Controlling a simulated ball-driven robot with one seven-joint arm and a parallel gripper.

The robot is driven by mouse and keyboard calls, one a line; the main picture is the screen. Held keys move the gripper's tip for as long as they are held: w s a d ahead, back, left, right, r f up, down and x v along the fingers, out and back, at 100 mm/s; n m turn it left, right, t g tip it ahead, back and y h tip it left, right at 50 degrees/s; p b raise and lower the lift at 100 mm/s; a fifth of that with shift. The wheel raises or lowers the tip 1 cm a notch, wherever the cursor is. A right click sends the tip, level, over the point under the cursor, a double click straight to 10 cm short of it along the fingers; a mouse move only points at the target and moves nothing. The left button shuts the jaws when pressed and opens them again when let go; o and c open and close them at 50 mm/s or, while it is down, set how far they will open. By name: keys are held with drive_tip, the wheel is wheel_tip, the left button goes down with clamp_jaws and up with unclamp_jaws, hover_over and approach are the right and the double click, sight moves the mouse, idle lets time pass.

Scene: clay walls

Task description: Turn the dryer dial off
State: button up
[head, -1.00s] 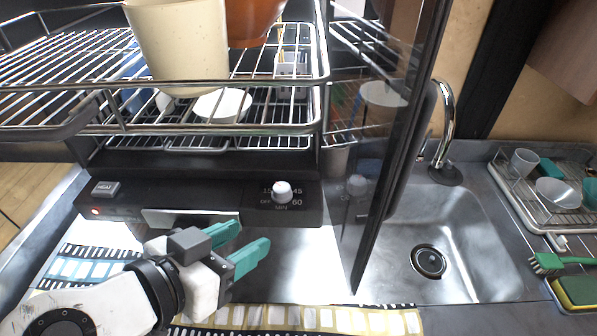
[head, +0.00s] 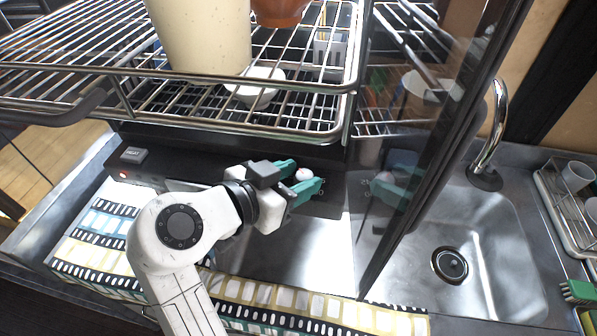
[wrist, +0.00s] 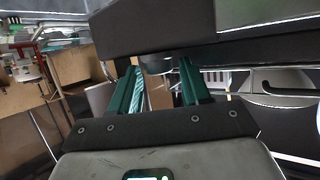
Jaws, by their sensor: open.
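The dryer's dial (head: 303,174) is a small white knob on the dark front panel (head: 190,172) below the rack. Its printed marks are mostly hidden by my gripper, so its setting cannot be read. My gripper (head: 308,173) is open, its two teal fingers on either side of the dial.
A HEAT button (head: 133,155) and a lit red light (head: 123,175) are on the panel's left. Wire racks (head: 300,115) hold a cream cup (head: 205,35) and a white bowl (head: 257,88) above. A dark glass door (head: 425,160) stands open close on the right, before the sink (head: 480,240).

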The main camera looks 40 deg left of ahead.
drive_tip(key=shift+w+f, duration=0.2)
drive_tip(key=shift+w, duration=0.2)
drive_tip(key=c, duration=0.7)
drive_tip(key=shift+c, duration=0.2)
drive_tip(key=shift+d+n+y, duration=0.1)
drive_tip(key=shift+n+y, duration=0.2)
drive_tip(key=shift+y, duration=0.1)
drive_tip(key=n+y, duration=0.1)
drive_tip(key=n+g+y+p, duration=0.1)
drive_tip(key=n+y, duration=0.1)
drive_tip(key=n+y+p, duration=0.1)
drive_tip(key=shift+w+d+r+y, duration=0.1)
drive_tip(key=shift+d+r+y, duration=0.1)
drive_tip(key=shift+d+y, duration=0.2)
drive_tip(key=n+g+y+p, duration=0.2)
drive_tip(key=n+p, duration=0.1)
drive_tip(key=shift+d+y, duration=0.1)
drive_tip(key=shift+y, duration=0.3)
drive_tip(key=shift+n+g+y+p, duration=0.5)
drive_tip(key=shift+n+g+p, duration=0.1)
drive_tip(key=shift+p, duration=0.2)
drive_tip(key=shift+w+f, duration=0.1)
drive_tip(key=shift+f, duration=0.1)
